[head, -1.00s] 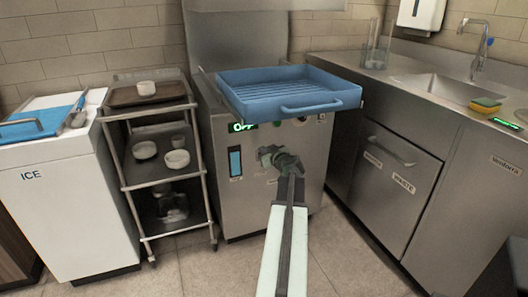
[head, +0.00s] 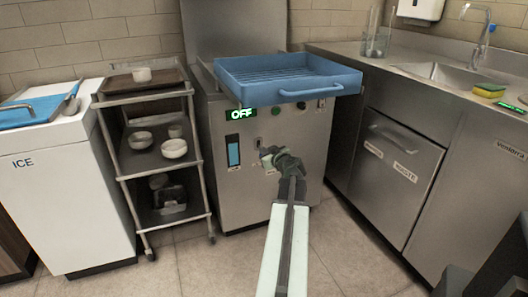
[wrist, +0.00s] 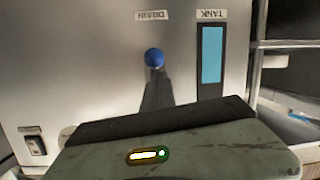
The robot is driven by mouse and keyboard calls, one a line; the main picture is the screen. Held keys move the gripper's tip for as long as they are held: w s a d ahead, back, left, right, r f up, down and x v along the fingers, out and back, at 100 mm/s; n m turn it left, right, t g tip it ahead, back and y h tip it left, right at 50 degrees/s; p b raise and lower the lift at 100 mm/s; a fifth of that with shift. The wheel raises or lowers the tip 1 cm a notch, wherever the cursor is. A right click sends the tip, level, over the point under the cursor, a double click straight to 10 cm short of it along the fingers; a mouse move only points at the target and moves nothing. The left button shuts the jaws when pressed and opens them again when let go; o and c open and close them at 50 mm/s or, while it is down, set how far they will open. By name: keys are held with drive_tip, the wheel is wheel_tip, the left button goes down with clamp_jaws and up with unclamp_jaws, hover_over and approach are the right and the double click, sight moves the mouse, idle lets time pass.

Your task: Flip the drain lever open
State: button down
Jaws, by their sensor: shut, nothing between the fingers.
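In the head view my gripper (head: 268,157) is shut and empty in front of the steel machine's front panel (head: 228,193), and I cannot make out the lever there. I cannot tell whether the gripper touches the lever.
A blue tray (head: 290,91) juts out above the panel. The panel has a green OFF display (head: 241,114) and a blue tank gauge (head: 233,151). A cart (head: 204,185) with bowls stands left, a steel sink counter (head: 345,62) right. Floor in front is clear.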

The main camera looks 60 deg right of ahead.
drive_tip(key=shift+s+a+f+b, duration=0.15)
drive_tip(key=shift+a+f+b, duration=0.05)
drive_tip(key=shift+f+b, duration=0.75)
drive_tip(key=shift+r, duration=0.2)
